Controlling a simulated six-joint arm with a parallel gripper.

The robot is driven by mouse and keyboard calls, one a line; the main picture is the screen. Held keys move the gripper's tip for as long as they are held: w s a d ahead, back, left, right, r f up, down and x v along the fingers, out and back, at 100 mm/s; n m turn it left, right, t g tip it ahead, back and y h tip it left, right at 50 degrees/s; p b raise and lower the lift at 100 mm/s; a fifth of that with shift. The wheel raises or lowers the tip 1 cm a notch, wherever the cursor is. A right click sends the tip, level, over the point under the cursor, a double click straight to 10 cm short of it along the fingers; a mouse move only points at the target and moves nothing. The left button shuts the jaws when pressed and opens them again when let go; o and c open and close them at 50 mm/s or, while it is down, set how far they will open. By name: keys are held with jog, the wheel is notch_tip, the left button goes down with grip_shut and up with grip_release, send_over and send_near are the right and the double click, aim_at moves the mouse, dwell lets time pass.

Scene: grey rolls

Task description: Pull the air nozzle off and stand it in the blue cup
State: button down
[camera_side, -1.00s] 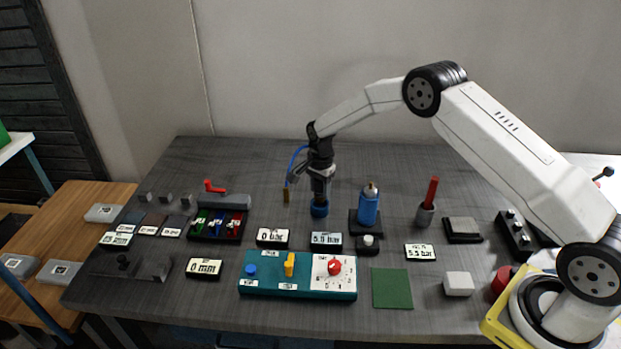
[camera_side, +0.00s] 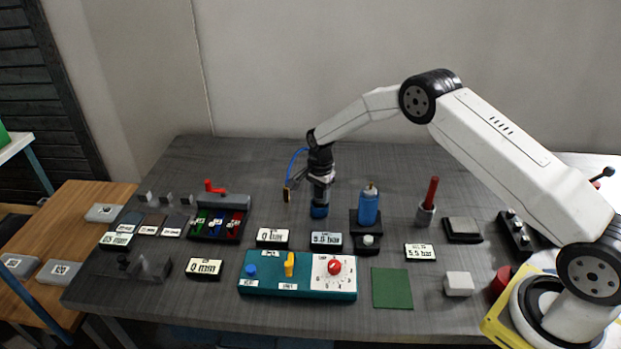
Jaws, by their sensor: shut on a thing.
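My gripper (camera_side: 319,200) points down near the middle of the table. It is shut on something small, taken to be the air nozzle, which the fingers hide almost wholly. The blue cup (camera_side: 319,212) is directly under the fingertips and stands upright on the table. The fingertips are at its mouth; I cannot tell how deep the held thing sits in it. A thin blue hose (camera_side: 297,156) loops at the left of my wrist, with a small brass-coloured piece (camera_side: 288,193) at its lower end.
A blue bottle (camera_side: 369,208) on a dark stand is close on the right. Display boxes (camera_side: 326,240) and a teal control panel (camera_side: 297,288) lie in front. A red rod in a grey holder (camera_side: 426,214) stands farther right. The table behind the cup is clear.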

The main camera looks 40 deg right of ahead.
jog(key=shift+f, duration=0.6)
jog(key=shift+c, duration=0.9)
grip_release()
jog(key=shift+f, duration=0.1)
jog(key=shift+r, duration=4)
